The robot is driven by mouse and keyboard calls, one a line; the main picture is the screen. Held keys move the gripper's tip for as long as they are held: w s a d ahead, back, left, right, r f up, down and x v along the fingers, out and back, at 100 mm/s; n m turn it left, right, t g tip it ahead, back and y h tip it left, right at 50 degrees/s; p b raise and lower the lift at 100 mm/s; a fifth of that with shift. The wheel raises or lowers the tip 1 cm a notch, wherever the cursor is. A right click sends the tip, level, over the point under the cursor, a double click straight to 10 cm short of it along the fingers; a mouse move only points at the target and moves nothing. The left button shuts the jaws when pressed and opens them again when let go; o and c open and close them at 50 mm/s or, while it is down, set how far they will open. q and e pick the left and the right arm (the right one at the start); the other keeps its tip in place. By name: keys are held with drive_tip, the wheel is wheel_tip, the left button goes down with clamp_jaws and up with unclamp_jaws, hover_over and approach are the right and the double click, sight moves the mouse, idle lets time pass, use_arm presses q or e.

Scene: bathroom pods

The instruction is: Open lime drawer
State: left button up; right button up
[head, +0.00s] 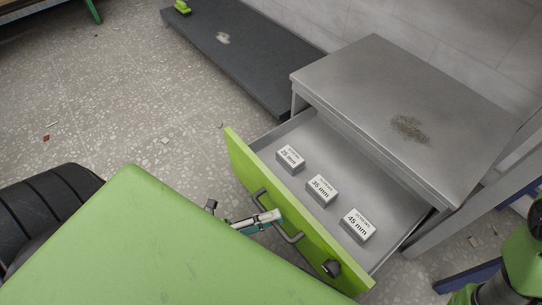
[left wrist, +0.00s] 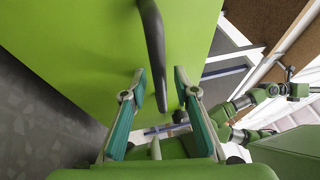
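The lime drawer (head: 240,165) stands well pulled out of a grey metal cabinet (head: 400,100), its inside showing. Its grey bar handle (head: 293,238) is on the lime front. My left gripper (head: 246,212) is at the handle in the head view, partly hidden by my green arm. In the left wrist view, the left gripper (left wrist: 159,82) is open, with its teal-sided fingers either side of the handle (left wrist: 154,45) and gaps showing. Part of my right arm (head: 520,265) shows at the lower right; its gripper is too small to read in the left wrist view.
Several small boxes labelled in mm, such as the 35 mm one (head: 322,190), lie inside the drawer. A dark low platform (head: 235,50) lies behind. Speckled floor (head: 130,110) is mostly clear to the left.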

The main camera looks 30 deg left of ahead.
use_arm(q)
drive_tip(key=v, duration=1.2)
